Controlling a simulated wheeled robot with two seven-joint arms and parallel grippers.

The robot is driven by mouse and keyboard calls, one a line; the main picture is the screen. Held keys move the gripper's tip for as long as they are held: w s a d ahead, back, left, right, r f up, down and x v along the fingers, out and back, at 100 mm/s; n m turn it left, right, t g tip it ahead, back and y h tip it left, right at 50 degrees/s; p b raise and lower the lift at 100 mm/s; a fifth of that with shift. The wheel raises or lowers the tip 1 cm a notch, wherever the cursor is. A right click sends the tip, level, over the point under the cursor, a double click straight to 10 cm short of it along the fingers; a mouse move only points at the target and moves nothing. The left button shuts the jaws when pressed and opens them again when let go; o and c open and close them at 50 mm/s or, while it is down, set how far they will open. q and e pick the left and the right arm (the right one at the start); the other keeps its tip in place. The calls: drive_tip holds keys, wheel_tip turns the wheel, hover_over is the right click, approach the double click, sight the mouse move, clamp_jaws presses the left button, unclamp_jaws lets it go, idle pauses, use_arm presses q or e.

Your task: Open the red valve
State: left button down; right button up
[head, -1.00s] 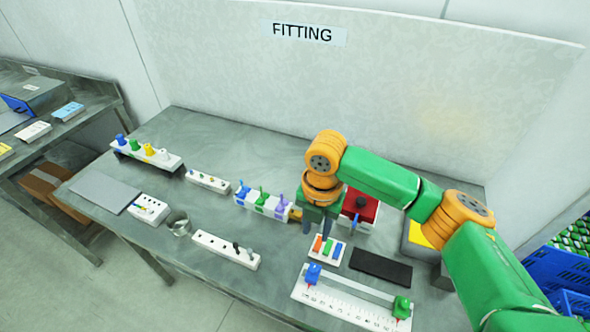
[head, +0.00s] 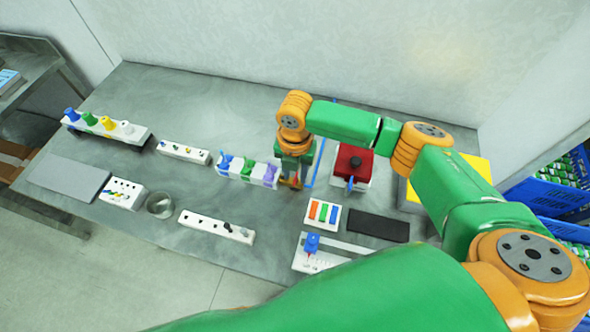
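A row of small valves on white blocks stands mid-table: blue (head: 225,163), green (head: 248,167) and purple (head: 270,174). At the right end of this row, a small red and orange part (head: 293,181) shows at my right gripper's fingertips; it may be the red valve, mostly hidden by the gripper. My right gripper (head: 292,178) points down over it. I cannot tell whether its fingers touch or hold the part. A red box with a black knob (head: 354,163) and a blue lever stands to its right. My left gripper is not in view.
A white tray with coloured bars (head: 322,214), a dark mat (head: 378,226) and a white scale board (head: 312,262) lie in front. A white strip with sockets (head: 216,227) lies to the left. A thin blue line (head: 316,162) runs close beside the gripper.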

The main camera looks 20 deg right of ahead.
drive_tip(key=shift+s+r, duration=0.1)
drive_tip(key=shift+s, duration=0.1)
clamp_jaws()
drive_tip(key=m+p, duration=0.2)
drive_tip(key=p, duration=0.1)
drive_tip(key=shift+r+m, duration=0.25)
drive_tip(key=shift+m, duration=0.15)
drive_tip(key=m+p, duration=0.2)
drive_tip(key=m, duration=0.1)
drive_tip(key=shift+m, duration=0.4)
drive_tip(key=shift+f+m+p, duration=0.15)
drive_tip(key=shift+m+p, duration=0.3)
drive_tip(key=shift+m, duration=0.45)
drive_tip(key=m, duration=0.2)
drive_tip(key=shift+m, duration=0.3)
drive_tip(key=m, duration=0.6)
drive_tip(key=shift+w+m, duration=0.1)
drive_tip(key=shift+m, duration=0.3)
